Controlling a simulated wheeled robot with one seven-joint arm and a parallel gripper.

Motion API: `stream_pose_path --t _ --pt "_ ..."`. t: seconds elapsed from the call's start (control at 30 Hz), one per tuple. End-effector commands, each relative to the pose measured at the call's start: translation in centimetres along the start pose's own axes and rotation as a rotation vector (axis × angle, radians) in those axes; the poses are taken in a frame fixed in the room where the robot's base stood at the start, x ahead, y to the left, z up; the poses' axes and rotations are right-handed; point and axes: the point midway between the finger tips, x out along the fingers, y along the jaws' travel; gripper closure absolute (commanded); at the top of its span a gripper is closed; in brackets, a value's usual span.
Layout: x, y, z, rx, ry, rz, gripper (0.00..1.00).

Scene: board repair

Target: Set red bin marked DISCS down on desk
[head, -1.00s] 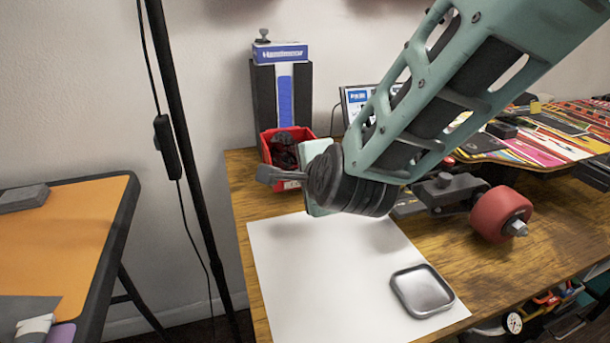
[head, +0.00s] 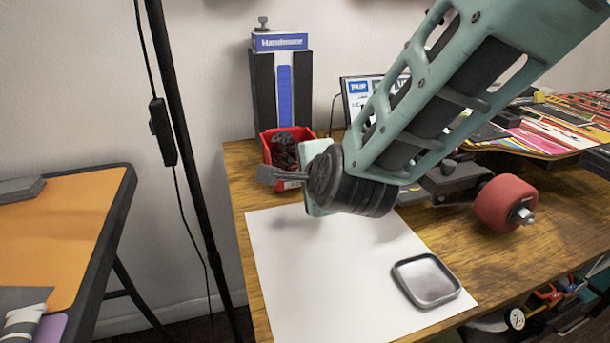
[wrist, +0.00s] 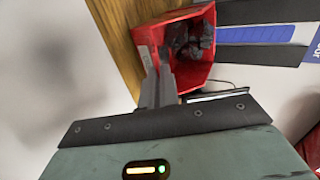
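My gripper (head: 267,175) is at the bin's near side. In the wrist view, its narrow fingers (wrist: 156,72) are close together at the wall of the red bin (wrist: 201,76) and look shut on it. My wrist partly covers the bin's right side in the head view.
A blue and black boxed stand (head: 284,90) is right behind the bin. A white sheet (head: 300,270) with a metal tray (head: 427,281) lies in front. A skateboard with a red wheel (head: 504,203) is to the right. A black pole (head: 183,130) stands left of the desk.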

Motion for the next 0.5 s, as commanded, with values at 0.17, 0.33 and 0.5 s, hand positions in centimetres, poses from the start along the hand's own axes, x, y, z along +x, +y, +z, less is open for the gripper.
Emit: stream_pose_path --t 0.17,0.33,0.5 --pt "0.28 0.46 0.00 0.000 0.000 -0.001 1.00" --pt "0.37 0.61 0.00 0.000 0.000 -0.001 1.00" --pt "0.35 0.57 0.00 0.000 0.000 -0.001 1.00"
